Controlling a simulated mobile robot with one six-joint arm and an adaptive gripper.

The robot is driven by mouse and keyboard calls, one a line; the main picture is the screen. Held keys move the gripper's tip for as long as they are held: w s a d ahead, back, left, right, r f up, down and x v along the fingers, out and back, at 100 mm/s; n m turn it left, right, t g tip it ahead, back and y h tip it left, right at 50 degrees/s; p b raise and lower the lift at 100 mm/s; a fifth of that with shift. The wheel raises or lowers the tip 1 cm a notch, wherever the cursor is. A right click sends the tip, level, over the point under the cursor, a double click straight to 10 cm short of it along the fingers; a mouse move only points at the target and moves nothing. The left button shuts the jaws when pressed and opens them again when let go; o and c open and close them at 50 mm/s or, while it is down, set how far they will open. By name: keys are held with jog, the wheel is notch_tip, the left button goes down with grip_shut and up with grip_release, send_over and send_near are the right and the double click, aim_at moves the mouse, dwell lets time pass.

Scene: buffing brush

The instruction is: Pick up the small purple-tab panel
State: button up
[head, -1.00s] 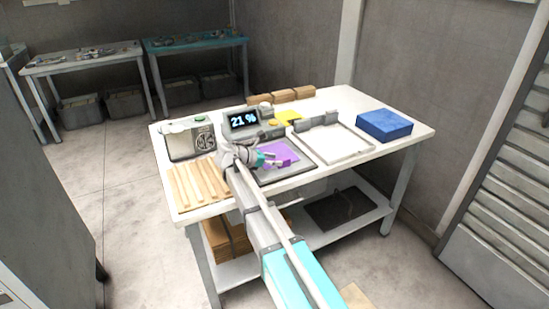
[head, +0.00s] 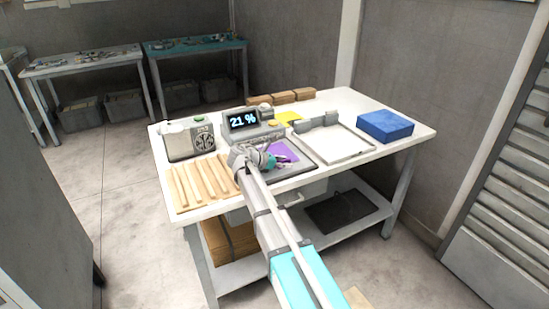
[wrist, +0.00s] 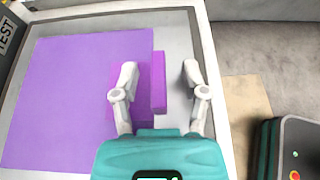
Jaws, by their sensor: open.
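In the wrist view, the purple tab (wrist: 158,82) is a narrow upright strip between my open fingers, closer to the left finger, with a gap to the right finger. A wide flat purple sheet (wrist: 65,95) lies to its left, and a slightly darker purple patch lies beside the tab, partly behind the left finger. My gripper (wrist: 160,90) is open and empty above them. In the head view, my gripper (head: 270,160) is over the purple area (head: 283,152) on the grey station at the table's front, hiding part of it.
The grey display unit (head: 243,120) reads 21 % behind the station. Wooden strips (head: 203,182) lie to the left. A white tray (head: 335,143) and a blue block (head: 385,124) are to the right. A grey fan box (head: 190,140) stands at the back left.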

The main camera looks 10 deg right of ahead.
grip_shut()
jog(key=shift+r, duration=0.2)
dwell(0.4)
notch_tip(320, 180, up, 3)
jog(key=p, duration=0.3)
jog(key=shift+f, duration=0.1)
jog(key=s+d+r+p, duration=0.6)
jog(key=s+r+p, duration=0.4)
jog(key=s, duration=0.2)
jog(key=shift+s, duration=0.35)
jog(key=shift+f, duration=0.1)
